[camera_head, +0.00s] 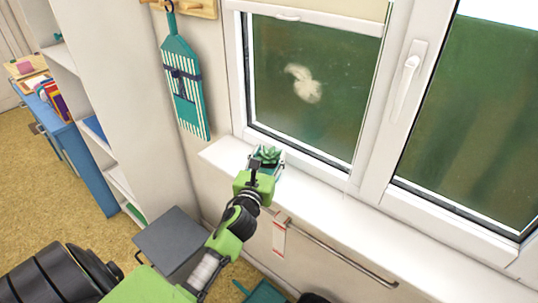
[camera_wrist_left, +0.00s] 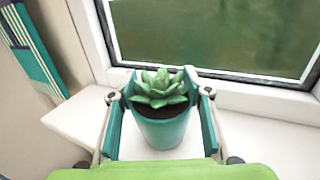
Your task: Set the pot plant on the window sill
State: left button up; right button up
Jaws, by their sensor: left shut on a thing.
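The pot plant is a green succulent in a teal pot. In the head view the plant (camera_head: 268,154) shows at the tip of my left arm, over the left part of the white window sill (camera_head: 330,205). My left gripper (camera_head: 266,165) is shut on the pot. In the left wrist view the pot (camera_wrist_left: 160,130) stands upright between the two fingers of the left gripper (camera_wrist_left: 160,112), with the sill (camera_wrist_left: 255,130) behind and around it. I cannot tell whether the pot's base touches the sill; the gripper hides it. My right gripper is not in view.
The closed window (camera_head: 315,90) with white frame and handle (camera_head: 405,75) stands behind the sill. A rail (camera_head: 345,255) with a tag runs below the sill. The sill to the right is clear.

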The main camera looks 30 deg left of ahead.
pick_arm(q)
jog(key=o, duration=1.5)
jog(key=shift+f, duration=0.15)
jog(key=b+v, duration=0.2)
jog(key=v, duration=1)
jog(key=shift+r, duration=0.25)
